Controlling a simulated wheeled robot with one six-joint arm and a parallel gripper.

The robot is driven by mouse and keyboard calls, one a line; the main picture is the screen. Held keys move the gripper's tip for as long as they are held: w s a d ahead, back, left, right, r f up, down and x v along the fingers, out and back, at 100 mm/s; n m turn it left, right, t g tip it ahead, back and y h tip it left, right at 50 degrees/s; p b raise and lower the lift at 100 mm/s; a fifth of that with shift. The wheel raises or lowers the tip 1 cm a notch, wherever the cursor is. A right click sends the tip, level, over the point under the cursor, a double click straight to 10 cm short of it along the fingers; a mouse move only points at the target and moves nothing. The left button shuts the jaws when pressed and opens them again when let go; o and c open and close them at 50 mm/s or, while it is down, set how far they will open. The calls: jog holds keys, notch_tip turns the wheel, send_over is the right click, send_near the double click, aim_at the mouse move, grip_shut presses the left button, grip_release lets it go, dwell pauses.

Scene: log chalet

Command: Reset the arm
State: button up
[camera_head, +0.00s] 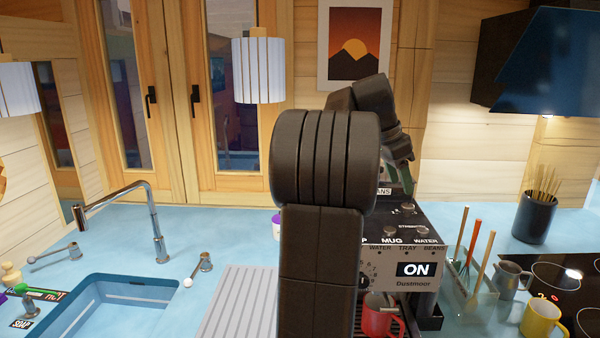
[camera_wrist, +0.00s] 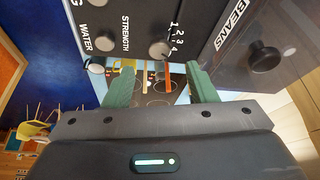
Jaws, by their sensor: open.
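My arm rises black in the middle of the head view and bends toward the coffee machine (camera_head: 412,285). My gripper (camera_wrist: 155,75) shows in the wrist view with its two green fingers spread apart and nothing between them. In the head view, a bit of green finger shows above the machine's top, with most of the gripper hidden behind my arm. The machine's knobs and the BEANS label lie close beyond the fingers in the wrist view. A red mug (camera_head: 378,318) stands in the machine's lower bay, partly hidden by my arm.
A sink (camera_head: 120,310) with a tap (camera_head: 152,215) is at left, beside a ribbed drainer (camera_head: 235,305). Right of the machine stand utensils (camera_head: 470,250), a grey jug (camera_head: 508,278), a yellow mug (camera_head: 541,322) and a hob (camera_head: 560,275). A dark hood (camera_head: 545,60) hangs at upper right.

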aim_at(408, 205)
jog(key=w+v, duration=0.1)
jog(key=v, duration=0.7)
jog(key=x, duration=0.9)
jog(key=s+x, duration=0.1)
jog(key=x, duration=0.4)
jog(key=shift+d+f+p, duration=0.1)
jog(key=shift+f+p, duration=0.1)
jog(key=shift+p, duration=0.2)
jog(key=shift+n+b, duration=0.35)
jog(key=shift+n, duration=0.05)
jog(key=shift+s+n+t+b, duration=0.2)
jog(key=shift+n+t+b, duration=0.15)
jog(key=shift+n, duration=0.35)
jog(key=n+t+b, duration=0.1)
jog(key=n, duration=0.2)
jog(key=shift+s+d+y, duration=0.1)
jog(key=shift+y, duration=0.3)
jog(key=n+t+y+b, duration=0.1)
jog(key=n, duration=0.2)
jog(key=n+y+b, duration=0.1)
jog(key=n+b, duration=0.1)
jog(key=n, duration=0.1)
jog(key=shift+s+d+t, duration=0.15)
jog(key=shift+d+t, duration=0.1)
jog(key=shift+t, duration=0.1)
jog(key=shift+r+n, duration=0.3)
jog(key=shift+n, duration=0.1)
jog(key=v, duration=1.1)
jog(key=shift+a, duration=0.1)
